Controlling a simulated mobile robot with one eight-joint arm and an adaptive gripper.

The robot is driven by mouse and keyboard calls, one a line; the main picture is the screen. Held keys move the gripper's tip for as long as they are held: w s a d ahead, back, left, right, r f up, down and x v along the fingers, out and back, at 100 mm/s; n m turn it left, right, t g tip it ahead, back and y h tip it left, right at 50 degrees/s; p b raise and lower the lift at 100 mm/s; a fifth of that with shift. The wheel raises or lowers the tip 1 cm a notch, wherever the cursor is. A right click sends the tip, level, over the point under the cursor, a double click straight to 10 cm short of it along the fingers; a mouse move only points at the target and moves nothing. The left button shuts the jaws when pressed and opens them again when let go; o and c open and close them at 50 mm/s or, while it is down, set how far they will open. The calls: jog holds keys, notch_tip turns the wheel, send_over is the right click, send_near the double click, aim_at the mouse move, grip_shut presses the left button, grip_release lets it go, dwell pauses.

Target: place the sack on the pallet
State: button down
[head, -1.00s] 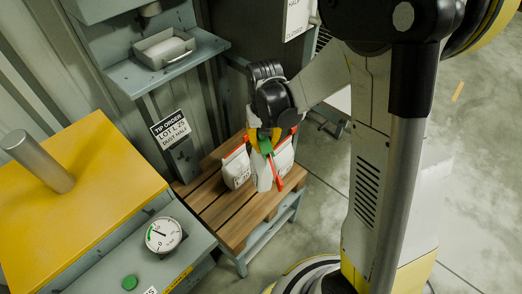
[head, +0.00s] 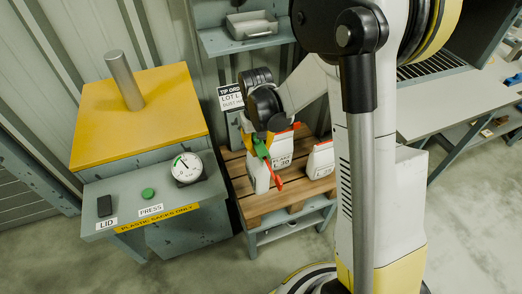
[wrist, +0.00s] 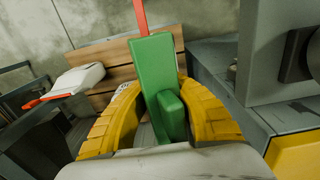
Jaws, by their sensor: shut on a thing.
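My gripper (head: 262,147) is over the left part of the slatted wooden pallet (head: 296,197). Its yellow fingers, seen in the wrist view (wrist: 165,125), are shut around a green clip-like piece (wrist: 155,70) with a red strip. A white sack (head: 258,176) hangs below this green piece in the head view. I cannot tell whether its base touches the pallet. Just right of it stands a white sack with a red top (head: 284,152). A second red-topped sack (head: 321,160) stands farther right on the pallet.
A press with a yellow top (head: 140,105), gauge and green button stands left of the pallet. A shelf with a metal tray (head: 252,25) and a sign (head: 231,97) are behind. A grey table (head: 450,105) is at the right.

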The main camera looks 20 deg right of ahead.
jog(key=shift+w+a+f+b, duration=0.15)
jog(key=shift+w+f+b, duration=0.65)
jog(key=shift+f, duration=1.45)
jog(key=shift+w+a+f+b, duration=0.1)
jog(key=shift+w+f+b, duration=0.25)
jog(key=shift+f+b, duration=1.4)
jog(key=shift+w+a+f+b, duration=0.15)
jog(key=shift+w+f+b, duration=0.45)
jog(key=shift+f, duration=2.1)
jog(key=shift+f+b, duration=0.5)
jog(key=shift+f, duration=0.1)
jog(key=c, duration=1.5)
grip_release()
jog(key=shift+r, duration=0.1)
